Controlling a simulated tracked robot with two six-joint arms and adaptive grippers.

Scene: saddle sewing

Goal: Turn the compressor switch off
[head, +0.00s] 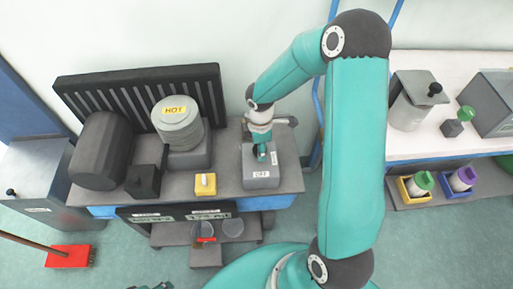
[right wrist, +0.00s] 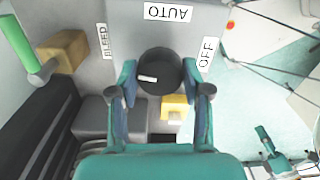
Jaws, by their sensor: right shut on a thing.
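The compressor switch is a round black knob (right wrist: 160,72) on a grey box (head: 262,179). In the right wrist view, labels BLEED, AUTO and OFF surround it. The knob's short white mark lies on its left half, on the BLEED side and away from OFF. My right gripper (right wrist: 160,88) has one finger on each side of the knob and is shut on it. In the head view the right gripper (head: 260,152) reaches down onto the box and hides the knob. A small teal and dark part at the head view's bottom edge seems to be my left gripper (head: 152,287); its fingers are unclear.
A yellow box (head: 205,185) stands on the bench left of the switch box. Behind it are a grey canister marked HOT (head: 177,125), a black cylinder (head: 101,150) and a slatted black panel (head: 141,92).

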